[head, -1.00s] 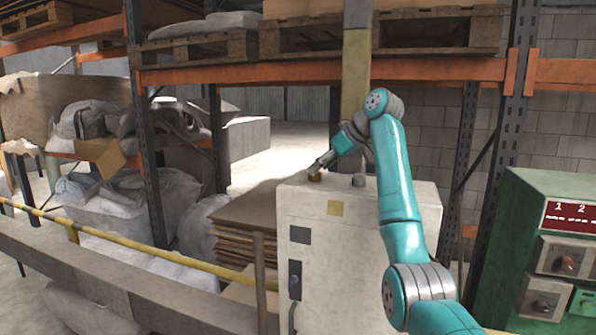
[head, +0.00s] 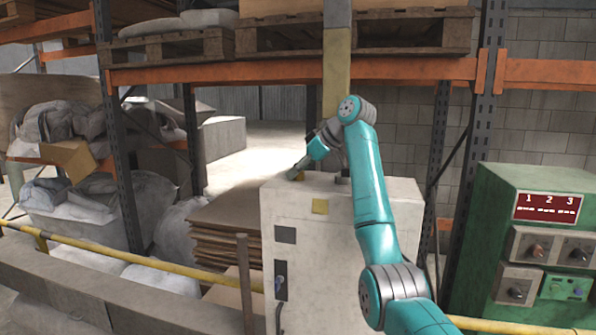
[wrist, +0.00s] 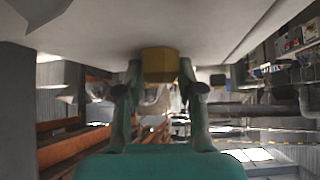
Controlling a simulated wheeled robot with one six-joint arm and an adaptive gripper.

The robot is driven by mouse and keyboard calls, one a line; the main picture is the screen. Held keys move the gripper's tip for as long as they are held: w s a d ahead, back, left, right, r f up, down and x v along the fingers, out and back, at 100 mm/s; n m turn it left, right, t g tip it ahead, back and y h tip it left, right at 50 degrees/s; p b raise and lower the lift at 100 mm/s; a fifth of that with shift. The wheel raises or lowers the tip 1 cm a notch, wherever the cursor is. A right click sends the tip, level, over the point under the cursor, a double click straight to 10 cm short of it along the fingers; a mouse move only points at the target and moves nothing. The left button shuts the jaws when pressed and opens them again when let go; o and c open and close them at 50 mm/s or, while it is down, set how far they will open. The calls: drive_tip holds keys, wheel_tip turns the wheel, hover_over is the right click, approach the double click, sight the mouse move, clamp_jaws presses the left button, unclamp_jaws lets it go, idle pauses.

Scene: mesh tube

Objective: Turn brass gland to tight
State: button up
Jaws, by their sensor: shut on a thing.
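The brass gland (wrist: 160,65) shows as a yellow, flat-sided block at the top middle of the wrist view, against the pale cabinet surface. In the head view only a small part of the gland (head: 301,178) shows on top of the white cabinet (head: 345,230), near its left back. My gripper (head: 294,175) reaches down to it from the right. In the wrist view, my gripper's two fingers (wrist: 160,72) stand on either side of the gland and are shut on it. How tight the gland sits cannot be seen.
A dark grey fitting (head: 343,178) stands on the cabinet top, partly behind my arm. A green control box (head: 515,240) is at the right. A yellow rail (head: 140,262) runs low in front. Orange rack beams (head: 290,72) and loaded pallets are behind.

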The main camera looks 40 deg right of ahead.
drive_tip(key=shift+m+h, duration=0.3)
drive_tip(key=shift+m, duration=0.1)
drive_tip(key=m+t+h, duration=0.1)
drive_tip(key=m+h, duration=0.3)
drive_tip(key=m, duration=0.1)
drive_tip(key=shift+m, duration=0.3)
drive_tip(key=m+g+h, duration=0.1)
drive_tip(key=m+h, duration=0.1)
drive_tip(key=m, duration=0.1)
drive_tip(key=m+g+h, duration=0.1)
drive_tip(key=m+h, duration=0.2)
drive_tip(key=m+g+h, duration=0.1)
drive_tip(key=m+g, duration=0.1)
drive_tip(key=m, duration=0.1)
drive_tip(key=m+g+h, duration=0.1)
drive_tip(key=m+g, duration=0.1)
drive_tip(key=m, duration=0.1)
drive_tip(key=shift+m+h, duration=0.3)
drive_tip(key=shift+h, duration=0.1)
drive_tip(key=m+g, duration=0.3)
drive_tip(key=m, duration=0.2)
drive_tip(key=shift+g+h, duration=0.3)
drive_tip(key=shift+g, duration=0.1)
drive_tip(key=shift+m, duration=0.4)
drive_tip(key=o, duration=1.1)
drive_tip(key=shift+o, duration=0.2)
